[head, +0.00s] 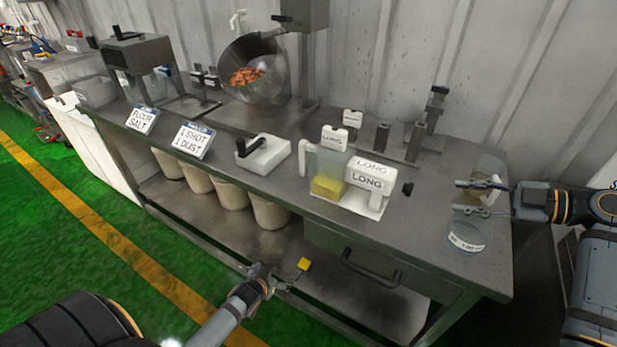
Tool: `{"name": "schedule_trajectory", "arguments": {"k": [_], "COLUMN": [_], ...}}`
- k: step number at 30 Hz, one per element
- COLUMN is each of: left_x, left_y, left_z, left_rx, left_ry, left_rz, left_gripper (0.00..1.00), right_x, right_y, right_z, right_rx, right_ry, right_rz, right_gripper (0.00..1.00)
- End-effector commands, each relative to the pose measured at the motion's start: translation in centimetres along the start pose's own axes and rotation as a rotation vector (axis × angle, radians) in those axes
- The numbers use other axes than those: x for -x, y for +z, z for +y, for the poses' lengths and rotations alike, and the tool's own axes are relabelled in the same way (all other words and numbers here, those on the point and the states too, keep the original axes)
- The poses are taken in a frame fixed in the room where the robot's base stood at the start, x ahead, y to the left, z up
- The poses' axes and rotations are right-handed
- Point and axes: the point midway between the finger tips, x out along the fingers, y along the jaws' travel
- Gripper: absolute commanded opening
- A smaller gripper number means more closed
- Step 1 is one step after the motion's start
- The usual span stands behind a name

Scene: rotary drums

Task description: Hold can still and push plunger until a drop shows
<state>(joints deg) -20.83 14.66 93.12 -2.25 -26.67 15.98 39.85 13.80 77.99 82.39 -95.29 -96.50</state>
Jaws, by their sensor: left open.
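I cannot pick out the can or its plunger for certain. A clear container with a yellowish tint (488,165) stands at the counter's right end, partly hidden by my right gripper. My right gripper (473,197) has its two fingers spread in front of it; no clear grip on it shows. A black knob (407,189) is at that box's right. My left gripper (273,281) is open and low, in front of the counter, near a small yellow block (303,264).
A clear round dish with a label (466,238) sits near the counter's front right. A white block with a black handle (263,155), sign cards (194,140) and a tilted drum (245,62) are further left. A drawer handle (371,270) juts from the counter's front.

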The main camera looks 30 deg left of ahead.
Motion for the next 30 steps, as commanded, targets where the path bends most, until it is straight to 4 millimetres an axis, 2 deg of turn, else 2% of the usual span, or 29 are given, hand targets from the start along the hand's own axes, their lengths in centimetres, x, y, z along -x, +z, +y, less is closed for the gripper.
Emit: {"name": "schedule_trajectory", "arguments": {"k": [1, 3, 5, 6, 9, 15, 18, 22, 26, 30], "left_x": [1.1, 3.0, 5.0, 6.5, 10.8, 19.0, 22.0, 24.3, 25.0, 24.7], "left_y": [-3.4, -7.8, -11.5, -13.8, -19.3, -27.9, -30.9, -32.9, -33.5, -33.8], "left_z": [0.3, 0.9, 1.5, 2.0, 3.3, 5.8, 6.5, 7.0, 7.2, 7.2], "left_rx": [0.004, 0.014, 0.022, 0.027, 0.041, 0.042, 0.027, 0.013, 0.007, 0.012], "left_ry": [0.008, 0.022, 0.037, 0.048, 0.082, 0.152, 0.173, 0.186, 0.189, 0.188], "left_rz": [0.056, 0.131, 0.196, 0.238, 0.343, 0.564, 0.662, 0.738, 0.760, 0.761], "left_gripper": [1.00, 1.00, 1.00, 1.00, 1.00, 1.00, 1.00, 1.00, 1.00, 1.00], "right_x": [0.0, 0.0, 0.0, 0.0, 0.0, 0.0, 0.0, 0.0, 0.0, 0.0], "right_y": [0.0, 0.0, 0.0, 0.0, 0.0, 0.0, 0.0, 0.0, 0.0, 0.0], "right_z": [0.0, 0.0, 0.0, 0.0, 0.0, 0.0, 0.0, 0.0, 0.0, 0.0], "right_rx": [0.000, 0.000, 0.000, 0.000, 0.000, 0.000, 0.000, 0.000, 0.000, 0.000], "right_ry": [0.000, 0.000, 0.000, 0.000, 0.000, 0.000, 0.000, 0.000, 0.000, 0.000], "right_rz": [0.000, 0.000, 0.000, 0.000, 0.000, 0.000, 0.000, 0.000, 0.000, 0.000], "right_gripper": [0.38, 0.38, 0.38, 0.38, 0.38, 0.38, 0.38, 0.38, 0.38, 0.38]}}
